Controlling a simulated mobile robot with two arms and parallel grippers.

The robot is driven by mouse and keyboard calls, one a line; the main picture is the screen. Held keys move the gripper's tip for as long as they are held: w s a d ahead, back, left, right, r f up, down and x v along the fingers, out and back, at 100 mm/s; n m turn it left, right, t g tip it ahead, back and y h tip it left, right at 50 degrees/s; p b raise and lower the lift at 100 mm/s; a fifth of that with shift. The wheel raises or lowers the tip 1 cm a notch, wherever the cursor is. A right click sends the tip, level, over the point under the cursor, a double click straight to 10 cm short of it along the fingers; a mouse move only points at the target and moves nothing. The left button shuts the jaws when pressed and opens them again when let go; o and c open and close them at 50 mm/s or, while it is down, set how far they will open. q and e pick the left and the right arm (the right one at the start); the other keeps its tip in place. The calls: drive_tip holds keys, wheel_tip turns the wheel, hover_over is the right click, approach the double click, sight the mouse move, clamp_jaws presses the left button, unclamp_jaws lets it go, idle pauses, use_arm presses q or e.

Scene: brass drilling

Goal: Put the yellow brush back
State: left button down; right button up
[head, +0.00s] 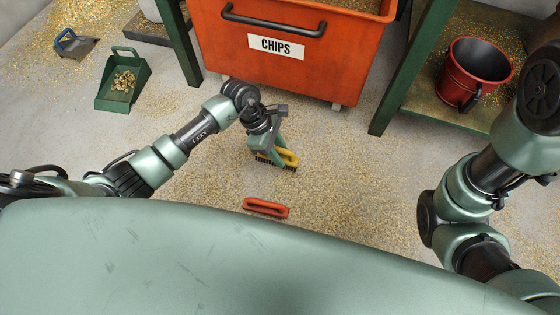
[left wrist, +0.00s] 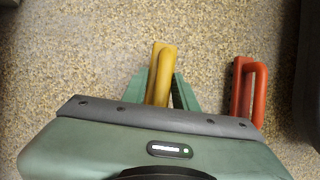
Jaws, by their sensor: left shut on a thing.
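The yellow brush (head: 289,157) has a yellow handle and dark bristles pointing down. In the head view it is at the middle, at or just above the chip-strewn floor; I cannot tell whether it touches. My left gripper (head: 277,150) is shut on its handle from above and hides part of it. In the left wrist view the yellow handle (left wrist: 163,62) stands between the two green fingers (left wrist: 160,90). My right arm is at the right edge, but its gripper is not in view.
A red brush (head: 266,208) lies on the floor nearer me; it also shows in the left wrist view (left wrist: 259,92). An orange CHIPS bin (head: 310,70) stands behind. A green dustpan (head: 122,90), a blue dustpan (head: 74,44) and a red bucket (head: 473,75) are farther out.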

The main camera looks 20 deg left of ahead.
use_arm(q)
drive_tip(key=shift+f+b, duration=0.85)
drive_tip(key=shift+f, duration=0.9)
drive_tip(key=shift+f, duration=0.2)
drive_tip(key=c, duration=1.1)
unclamp_jaws()
drive_tip(key=shift+r, duration=0.15)
